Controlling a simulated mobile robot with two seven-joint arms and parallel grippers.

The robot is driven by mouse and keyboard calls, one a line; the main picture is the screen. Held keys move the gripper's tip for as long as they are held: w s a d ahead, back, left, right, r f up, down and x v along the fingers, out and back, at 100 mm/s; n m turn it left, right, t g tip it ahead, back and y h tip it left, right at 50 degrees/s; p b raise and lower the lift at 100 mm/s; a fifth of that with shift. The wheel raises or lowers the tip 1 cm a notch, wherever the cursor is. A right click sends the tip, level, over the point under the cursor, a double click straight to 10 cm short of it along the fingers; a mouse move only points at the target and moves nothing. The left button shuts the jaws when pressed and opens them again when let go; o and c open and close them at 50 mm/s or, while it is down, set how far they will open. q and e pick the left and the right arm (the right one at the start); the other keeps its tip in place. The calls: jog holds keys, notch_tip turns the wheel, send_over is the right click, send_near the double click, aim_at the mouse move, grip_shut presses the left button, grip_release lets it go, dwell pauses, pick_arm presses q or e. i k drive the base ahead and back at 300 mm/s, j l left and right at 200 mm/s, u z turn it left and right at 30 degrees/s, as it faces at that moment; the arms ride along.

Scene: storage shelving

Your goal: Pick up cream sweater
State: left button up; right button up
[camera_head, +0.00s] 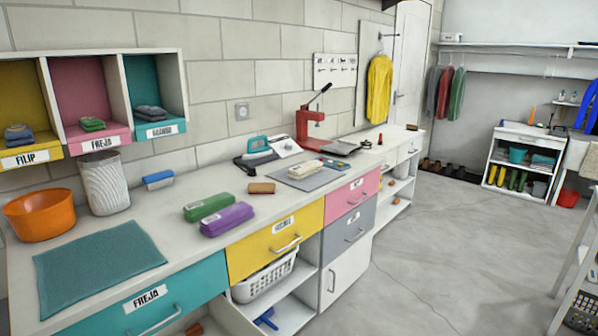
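A yellow garment (379,90) hangs on a wall hook in the back middle. Grey, red (444,93) and green (456,94) garments hang together farther back. Small folded clothes lie in the wall cubbies: grey-blue (18,133) in the left one, green (92,124) in the middle one, dark grey (150,112) in the right one. Neither of my grippers is in view.
A white basket (265,277) sits below. The grey floor (450,235) is mostly clear.

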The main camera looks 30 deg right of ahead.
aim_at(298, 173)
jog(key=i+l+u, duration=0.1)
jog(key=l+u, duration=0.25)
jog(key=i+l+u, duration=0.1)
jog(key=u, duration=0.25)
jog(key=l+u, duration=0.25)
jog(key=l, duration=0.65)
jog(key=i+l+u, duration=0.1)
jog(key=l, duration=1.2)
jog(key=i+l+u, duration=0.1)
jog(key=l, duration=1.2)
